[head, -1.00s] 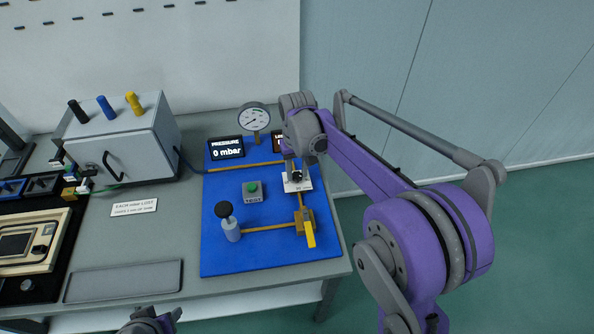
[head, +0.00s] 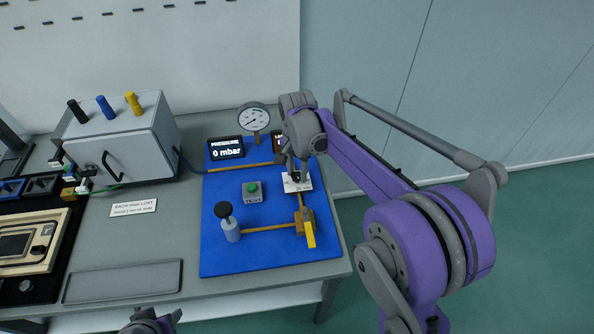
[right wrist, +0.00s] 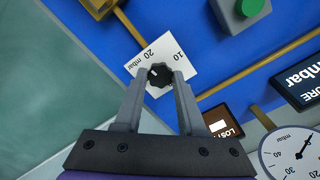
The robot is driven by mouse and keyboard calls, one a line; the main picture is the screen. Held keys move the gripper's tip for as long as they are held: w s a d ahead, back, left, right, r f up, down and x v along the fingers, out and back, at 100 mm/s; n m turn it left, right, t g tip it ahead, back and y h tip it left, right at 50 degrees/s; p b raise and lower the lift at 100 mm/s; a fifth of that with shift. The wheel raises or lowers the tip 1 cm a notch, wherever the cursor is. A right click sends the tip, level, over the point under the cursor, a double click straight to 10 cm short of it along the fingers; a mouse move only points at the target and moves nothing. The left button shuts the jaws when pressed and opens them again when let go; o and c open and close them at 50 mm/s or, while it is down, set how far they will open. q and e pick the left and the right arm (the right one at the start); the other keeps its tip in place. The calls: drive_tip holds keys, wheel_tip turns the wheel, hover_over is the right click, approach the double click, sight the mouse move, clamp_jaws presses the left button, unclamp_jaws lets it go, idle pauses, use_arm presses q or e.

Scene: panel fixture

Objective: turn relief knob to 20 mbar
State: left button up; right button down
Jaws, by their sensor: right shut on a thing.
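The relief knob (right wrist: 159,76) is black and ribbed, on a white scale plate (right wrist: 148,48) marked 10 and 20 mbar. A small light mark on the knob lies on its side toward the 20 mbar print. My right gripper (right wrist: 160,80) is shut on the knob, one finger on each side. In the head view my right gripper (head: 297,176) covers most of the knob, and the scale plate (head: 304,184) shows only in part. A piece of my left arm's end (head: 150,322) shows at the bottom edge; its fingers cannot be made out.
The blue panel (head: 270,257) carries a pressure display (head: 226,148) reading 0 mbar, a dial gauge (head: 254,118), a green button (head: 252,189), a black-topped valve (head: 228,221) and a yellow lever (head: 310,234). A grey box (head: 130,143) stands left.

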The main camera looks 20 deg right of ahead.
sight(297, 176)
drive_tip(key=shift+m, duration=0.8)
drive_tip(key=c, duration=0.5)
unclamp_jaws()
wheel_tip(297, 176, up, 11)
drive_tip(key=shift+p, duration=0.4)
drive_tip(key=shift+s, duration=0.1)
